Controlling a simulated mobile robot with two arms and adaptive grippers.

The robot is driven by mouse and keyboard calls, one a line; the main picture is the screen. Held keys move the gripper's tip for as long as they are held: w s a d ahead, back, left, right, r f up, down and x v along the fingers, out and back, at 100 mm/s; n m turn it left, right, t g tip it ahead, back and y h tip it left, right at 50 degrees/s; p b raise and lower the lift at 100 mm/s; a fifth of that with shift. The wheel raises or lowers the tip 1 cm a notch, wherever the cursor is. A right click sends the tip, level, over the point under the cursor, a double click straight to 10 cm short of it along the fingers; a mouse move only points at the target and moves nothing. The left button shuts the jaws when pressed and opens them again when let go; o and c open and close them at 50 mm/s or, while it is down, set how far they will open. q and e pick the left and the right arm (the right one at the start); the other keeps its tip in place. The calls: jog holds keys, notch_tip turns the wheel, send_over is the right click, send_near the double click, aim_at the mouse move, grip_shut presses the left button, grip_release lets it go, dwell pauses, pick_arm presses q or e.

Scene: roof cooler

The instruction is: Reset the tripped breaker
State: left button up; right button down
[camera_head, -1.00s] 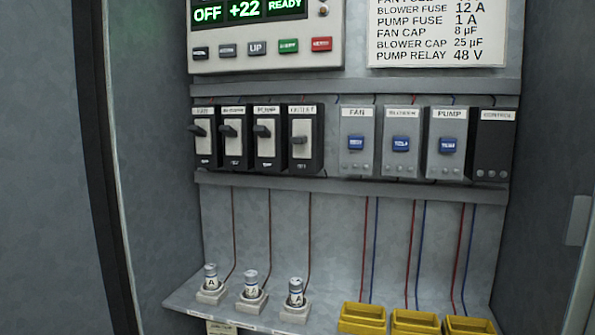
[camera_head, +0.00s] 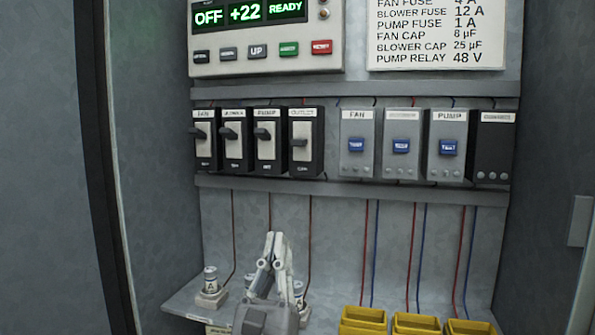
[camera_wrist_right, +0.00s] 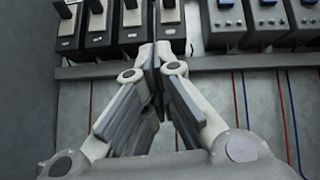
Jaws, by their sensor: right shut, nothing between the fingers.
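A row of black breakers with labels sits on the upper rail: the fan breaker (camera_head: 205,150), a second one (camera_head: 236,152) whose label is hard to read, the pump breaker (camera_head: 268,150) and the outlet breaker (camera_head: 305,160). The outlet breaker's dark lever sits lower than the levers of the other breakers. My right gripper (camera_head: 274,236) is shut and empty, pointing up below the breakers and apart from them in the head view. In the right wrist view its fingertips (camera_wrist_right: 156,48) meet in front of the breaker row's lower edge. My left gripper is not in view.
Grey boxes with blue buttons, such as the pump box (camera_head: 446,160), stand right of the breakers. A control panel (camera_head: 265,50) is above. Fuses, including one at left (camera_head: 211,280), stand on the shelf behind my arm. Yellow bins (camera_head: 363,322) are at lower right.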

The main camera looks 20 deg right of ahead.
aim_at(299, 142)
jog(key=m+g+h, duration=0.1)
jog(key=d+m+h, duration=0.1)
jog(key=m, duration=0.1)
jog(key=shift+s+r+g, duration=0.1)
jog(key=shift+r+g, duration=0.25)
jog(key=shift+g, duration=0.05)
jog(key=shift+r, duration=0.1)
jog(key=p+x, duration=0.6)
jog(key=x, duration=0.4)
jog(key=shift+d+r, duration=0.1)
jog(key=shift+r, duration=0.25)
jog(key=shift+r+p, duration=0.75)
jog(key=shift+r, duration=0.2)
jog(key=shift+s+r+p, duration=0.15)
jog(key=shift+r+p, duration=0.3)
jog(key=shift+r, duration=0.2)
